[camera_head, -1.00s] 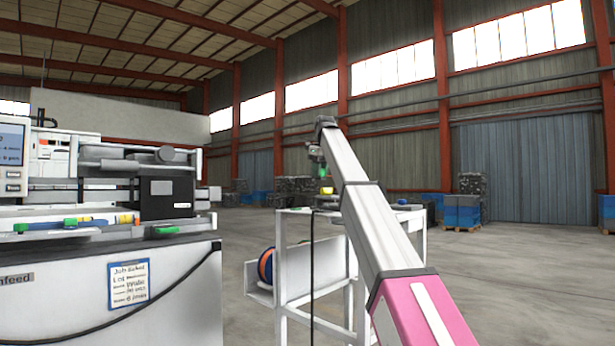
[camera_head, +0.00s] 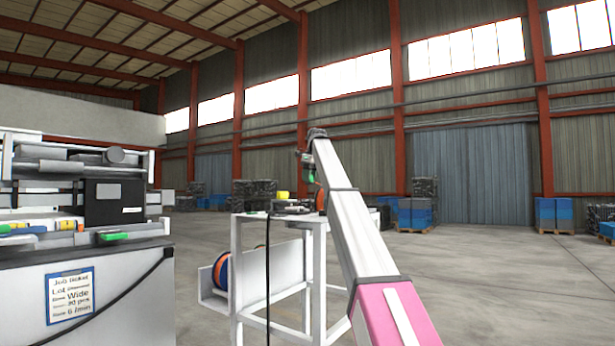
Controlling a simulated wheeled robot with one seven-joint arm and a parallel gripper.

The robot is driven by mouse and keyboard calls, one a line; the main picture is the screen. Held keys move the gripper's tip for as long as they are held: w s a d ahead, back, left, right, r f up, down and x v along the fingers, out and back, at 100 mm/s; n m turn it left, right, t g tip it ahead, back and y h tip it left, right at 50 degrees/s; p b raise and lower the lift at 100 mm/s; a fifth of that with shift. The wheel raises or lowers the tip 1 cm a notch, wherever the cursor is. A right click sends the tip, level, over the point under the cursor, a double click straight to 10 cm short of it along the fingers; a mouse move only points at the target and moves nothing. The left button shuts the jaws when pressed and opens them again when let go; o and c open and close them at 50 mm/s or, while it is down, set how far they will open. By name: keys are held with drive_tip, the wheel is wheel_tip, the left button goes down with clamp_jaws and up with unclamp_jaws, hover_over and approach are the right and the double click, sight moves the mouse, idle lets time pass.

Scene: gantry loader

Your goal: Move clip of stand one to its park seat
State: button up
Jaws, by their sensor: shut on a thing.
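My gripper (camera_head: 307,168) is small and far off at the end of my arm, above the right part of a white stand's top (camera_head: 318,219). It appears shut on a small green piece (camera_head: 311,178), held above the stand; I cannot tell for sure that this is the clip. A yellow piece (camera_head: 283,196) sits on the stand top, left of and below my gripper. Dark fittings (camera_head: 290,208) lie beside it. I cannot make out the park seat; my arm hides part of the stand top.
A spool (camera_head: 222,272) rests in the white lower tray of the stand, and a black cable hangs in front. At left is a machine with a green handle (camera_head: 113,236) and a job ticket (camera_head: 70,297). Blue crates (camera_head: 413,214) stand far back. The floor at right is clear.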

drive_tip(key=shift+f, duration=5.8)
drive_tip(key=o, duration=1)
drive_tip(key=v, duration=1)
drive_tip(key=shift+r, duration=0.4)
drive_tip(key=shift+d, duration=0.15)
